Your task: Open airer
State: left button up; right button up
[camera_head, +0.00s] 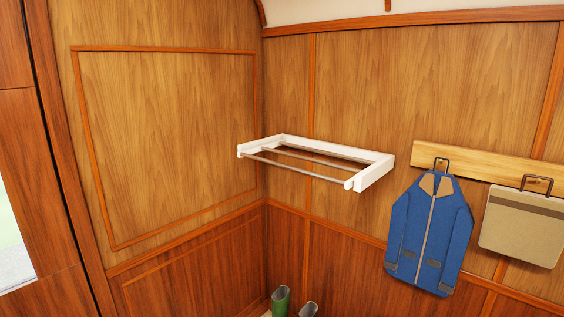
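A white airer (374,174) is mounted on the wood-panelled wall near the corner, in the middle of the head view. It has a white frame with short side arms. A thin grey-brown rail (292,168) spans its front and another bar runs behind it. The front rail stands a short way out from the wall. Neither of my grippers is in view, and nothing touches the airer.
A blue jacket (420,235) and a beige bag (524,226) hang from a light wooden hook board (480,165) right of the airer. Green boots (281,300) stand in the corner below. The space before the airer is clear.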

aim_at(348, 184)
jog(key=i+j+z, duration=0.2)
jog(key=i+j, duration=0.65)
jog(key=j, duration=0.1)
